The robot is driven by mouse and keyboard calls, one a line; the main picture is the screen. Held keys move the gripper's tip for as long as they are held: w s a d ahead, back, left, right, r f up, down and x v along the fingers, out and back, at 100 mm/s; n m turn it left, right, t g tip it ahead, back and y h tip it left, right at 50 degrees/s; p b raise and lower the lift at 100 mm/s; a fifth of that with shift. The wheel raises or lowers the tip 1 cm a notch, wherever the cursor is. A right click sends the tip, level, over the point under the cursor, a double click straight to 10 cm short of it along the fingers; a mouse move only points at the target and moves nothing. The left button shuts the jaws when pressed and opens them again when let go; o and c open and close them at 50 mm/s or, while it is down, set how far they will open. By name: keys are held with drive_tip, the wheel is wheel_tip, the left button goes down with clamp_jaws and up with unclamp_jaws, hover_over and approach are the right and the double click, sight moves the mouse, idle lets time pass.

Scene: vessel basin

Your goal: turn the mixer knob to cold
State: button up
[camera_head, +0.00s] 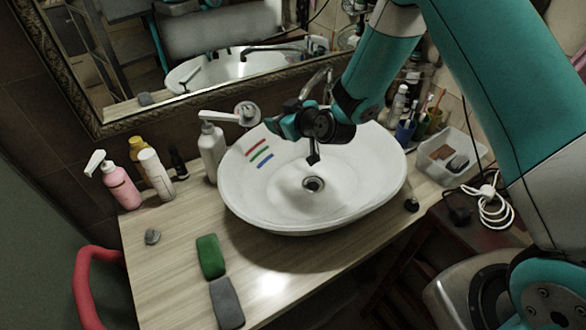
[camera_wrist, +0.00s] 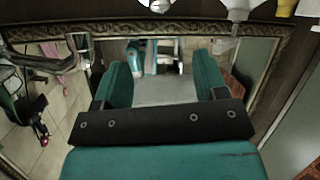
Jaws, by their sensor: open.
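My gripper (camera_head: 278,122) is above the back of the white basin (camera_head: 235,195), pointing left, apart from the knob. In the wrist view my gripper (camera_wrist: 163,78) shows two teal fingers spread wide with nothing between them. Red, green and blue stripes (camera_head: 258,152) mark the basin's inner left wall. A chrome spout (camera_head: 318,85) is partly hidden behind my arm.
A white pump bottle (camera_head: 211,150) stands close left of the basin. A pink bottle (camera_head: 121,187) and others stand farther left. A green sponge (camera_head: 210,256) and grey block (camera_head: 226,303) lie in front. A mirror (camera_head: 95,125) is behind; cups and a clear box (camera_head: 450,145) are right.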

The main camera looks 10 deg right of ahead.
drive_tip(key=s+a+r+g+b, duration=0.1)
drive_tip(key=s+g+b, duration=0.3)
drive_tip(key=s, duration=0.5)
drive_tip(key=s+a+r+g+b, duration=0.1)
drive_tip(key=s+r+g+b, duration=0.2)
drive_tip(key=s+b, duration=0.3)
drive_tip(key=s+g, duration=0.1)
drive_tip(key=s, duration=0.3)
drive_tip(key=shift+s+y, duration=0.3)
drive_tip(key=r+m+t+h+b, duration=0.1)
drive_tip(key=m+t+h, duration=0.1)
drive_tip(key=t+h, duration=0.2)
hover_over(250, 111)
drive_tip(key=s+d, duration=0.4)
drive_tip(key=s, duration=0.7)
drive_tip(key=p+x, duration=0.1)
drive_tip(key=x, duration=0.4)
drive_tip(key=p+x, duration=0.1)
drive_tip(key=x, duration=0.5)
drive_tip(key=p+x, duration=0.2)
drive_tip(key=x, duration=0.3)
drive_tip(key=shift+w+a, duration=0.35)
drive_tip(key=shift+w, duration=0.05)
drive_tip(key=c, duration=0.9)
